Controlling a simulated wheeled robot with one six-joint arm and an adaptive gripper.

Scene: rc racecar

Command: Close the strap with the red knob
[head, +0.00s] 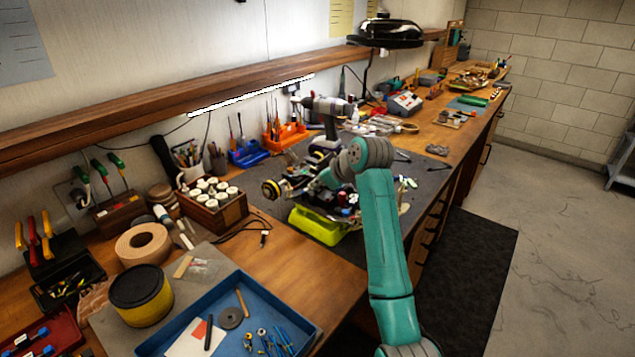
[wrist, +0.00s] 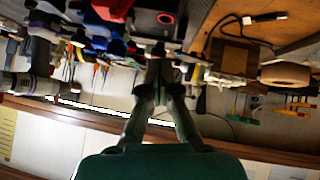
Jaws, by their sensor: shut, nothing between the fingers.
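The racecar (head: 292,188) stands on the workbench in the middle of the head view, with its wheels and parts partly hidden behind my arm. A small red spot (head: 353,198) shows on it beside my arm. In the wrist view, which looks upside down, a dark block with a red round part (wrist: 165,19) is at the top centre; it may be the red knob. I cannot make out the strap. My gripper (wrist: 160,52) is shut and empty, its tips just below that block in the picture; I cannot tell whether they touch it. In the head view my arm mostly hides the gripper.
A yellow-green base (head: 318,226) shows under the car. A drill (head: 328,108) stands behind it. A wooden box of white-capped bottles (head: 213,205), a tape roll (head: 143,244) and a blue tray (head: 305,327) are to the left. The dark floor mat (head: 465,270) is clear.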

